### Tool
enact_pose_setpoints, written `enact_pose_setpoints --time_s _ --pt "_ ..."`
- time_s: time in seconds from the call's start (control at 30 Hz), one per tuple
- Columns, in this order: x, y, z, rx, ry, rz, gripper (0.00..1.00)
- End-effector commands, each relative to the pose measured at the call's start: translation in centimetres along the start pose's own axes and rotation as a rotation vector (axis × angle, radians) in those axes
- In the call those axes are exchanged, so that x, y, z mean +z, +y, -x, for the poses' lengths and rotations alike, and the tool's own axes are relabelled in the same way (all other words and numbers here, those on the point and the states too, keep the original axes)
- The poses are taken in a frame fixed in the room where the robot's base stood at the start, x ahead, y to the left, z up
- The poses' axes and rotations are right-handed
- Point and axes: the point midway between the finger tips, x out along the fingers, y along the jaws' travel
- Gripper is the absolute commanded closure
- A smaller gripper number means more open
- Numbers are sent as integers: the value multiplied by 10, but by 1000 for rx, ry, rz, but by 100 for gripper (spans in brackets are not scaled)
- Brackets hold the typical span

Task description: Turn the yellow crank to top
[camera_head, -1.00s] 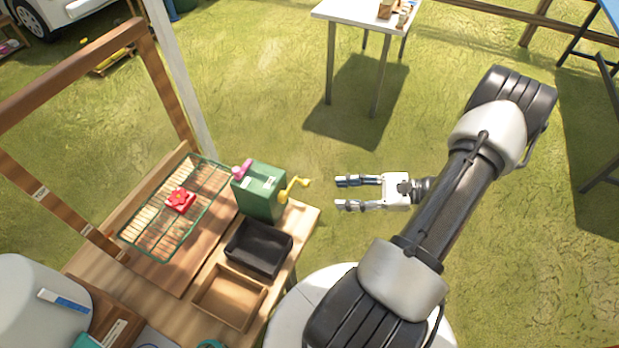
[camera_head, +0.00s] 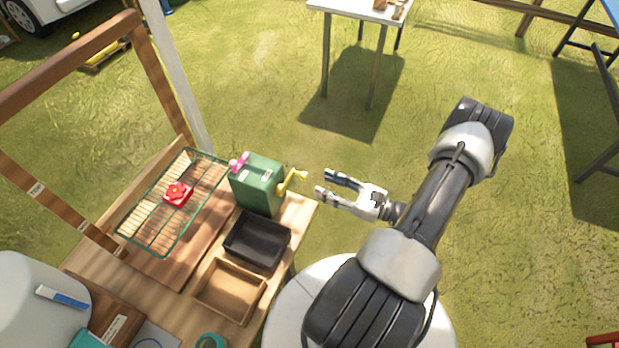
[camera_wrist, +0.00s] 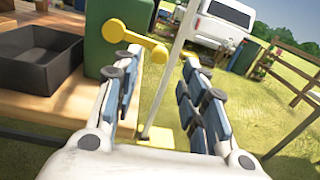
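The yellow crank (camera_head: 291,181) sticks out from the right side of the green box (camera_head: 257,185), which stands at the right edge of the wooden table. Its knob end points up and to the right in the head view. My gripper (camera_head: 331,183) is open and empty, just right of the crank and apart from it. In the wrist view the crank (camera_wrist: 138,43) lies ahead of my open fingers (camera_wrist: 160,75), near the left fingertip. The green box (camera_wrist: 120,22) shows behind it, at upper left. I cannot tell from this view whether the left finger touches the crank.
A black tray (camera_head: 232,255) and an open wooden box (camera_head: 208,291) sit in front of the green box. A wire rack (camera_head: 148,232) holding a red flower piece (camera_head: 177,193) is to the left.

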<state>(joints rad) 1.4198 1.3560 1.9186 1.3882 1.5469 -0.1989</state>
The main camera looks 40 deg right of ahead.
Motion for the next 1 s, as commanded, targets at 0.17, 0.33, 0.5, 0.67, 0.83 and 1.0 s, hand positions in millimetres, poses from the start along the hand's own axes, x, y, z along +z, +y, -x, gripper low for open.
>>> enact_pose_setpoints --time_s 0.17,0.33,0.5,0.67,0.83,1.0 --pt "-1 2 -36 6 0 -1 61" --pt "0 1 -56 3 1 0 61" --pt "0 0 -63 1 0 0 61" --pt "0 0 -64 0 0 0 61" --pt "0 0 -64 0 0 0 67" --pt "0 0 -64 0 0 0 78"
